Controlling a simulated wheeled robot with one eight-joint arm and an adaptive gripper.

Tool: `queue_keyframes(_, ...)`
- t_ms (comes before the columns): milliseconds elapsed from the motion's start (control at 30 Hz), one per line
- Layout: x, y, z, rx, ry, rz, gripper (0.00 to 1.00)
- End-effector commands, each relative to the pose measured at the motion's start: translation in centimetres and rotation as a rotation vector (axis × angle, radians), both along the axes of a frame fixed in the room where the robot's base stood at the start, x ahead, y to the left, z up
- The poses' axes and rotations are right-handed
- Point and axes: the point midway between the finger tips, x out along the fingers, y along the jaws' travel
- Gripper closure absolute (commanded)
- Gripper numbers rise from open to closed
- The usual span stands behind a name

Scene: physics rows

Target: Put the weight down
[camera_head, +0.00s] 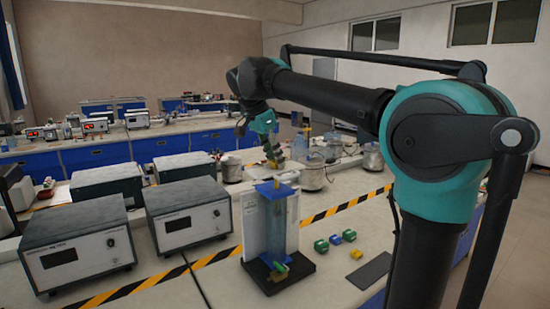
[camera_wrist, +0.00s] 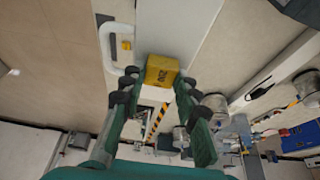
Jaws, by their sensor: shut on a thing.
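My gripper (camera_wrist: 158,85) has green fingers with dark joints. In the wrist view its fingertips are shut on a yellow block-shaped weight (camera_wrist: 162,71) with dark marking on its face. The weight is in front of a pale panel; whether it touches anything besides the fingers, I cannot tell. In the head view my gripper (camera_head: 272,157) points down over the far part of the bench, behind the clear column apparatus. A small patch of yellow shows at its tip there, too small to make out.
The clear column apparatus (camera_head: 279,225) stands on a black base. Small coloured blocks (camera_head: 335,239) and a dark flat pad (camera_head: 371,270) lie to its right. Grey instrument boxes (camera_head: 80,245) fill the left. Striped tape (camera_head: 345,207) crosses the bench. Metal pots (camera_head: 312,172) stand near my gripper.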

Motion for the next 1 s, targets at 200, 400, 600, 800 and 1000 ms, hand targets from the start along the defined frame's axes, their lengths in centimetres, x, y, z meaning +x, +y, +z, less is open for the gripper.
queue_keyframes(200, 0.0, 0.0, -0.1, 0.0, 0.0, 0.0, 0.5)
queue_keyframes(400, 0.0, 0.0, -0.1, 0.0, 0.0, 0.0, 0.49)
queue_keyframes(600, -0.1, 0.1, 0.5, 0.0, 0.0, 0.001, 0.49)
queue_keyframes(800, -0.7, 1.2, 3.4, 0.0, 0.0, 0.002, 0.49)
queue_keyframes(1000, -1.7, 2.5, 7.3, 0.0, 0.0, 0.002, 0.49)
